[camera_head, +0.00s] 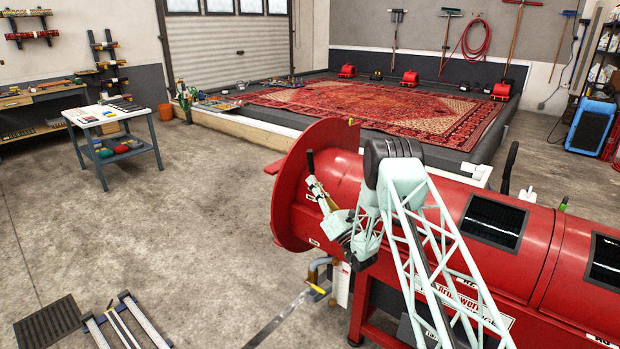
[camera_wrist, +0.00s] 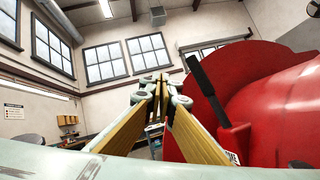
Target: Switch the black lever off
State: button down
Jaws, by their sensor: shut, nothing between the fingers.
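The black lever (camera_head: 310,161) stands nearly upright at the red machine's round end flange in the head view. In the wrist view the lever (camera_wrist: 208,90) is a long dark bar leaning up to the left, to the right of my fingers. My gripper (camera_head: 315,188) is shut and empty, its tips close to the lower part of the lever in the head view. In the wrist view my gripper (camera_wrist: 162,80) points past the lever's left side. Whether it touches the lever I cannot tell. The lever's base is partly hidden in the head view.
The large red cylinder machine (camera_head: 462,205) fills the right side. A yellow-handled pipe fitting (camera_head: 318,288) sits below its end. A patterned rug (camera_head: 390,110) lies on the wash floor behind. A small table (camera_head: 112,125) stands at left. The concrete floor between is mostly clear.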

jog(key=shift+s+d+f, duration=0.1)
jog(key=shift+s+d, duration=0.1)
jog(key=shift+s, duration=0.65)
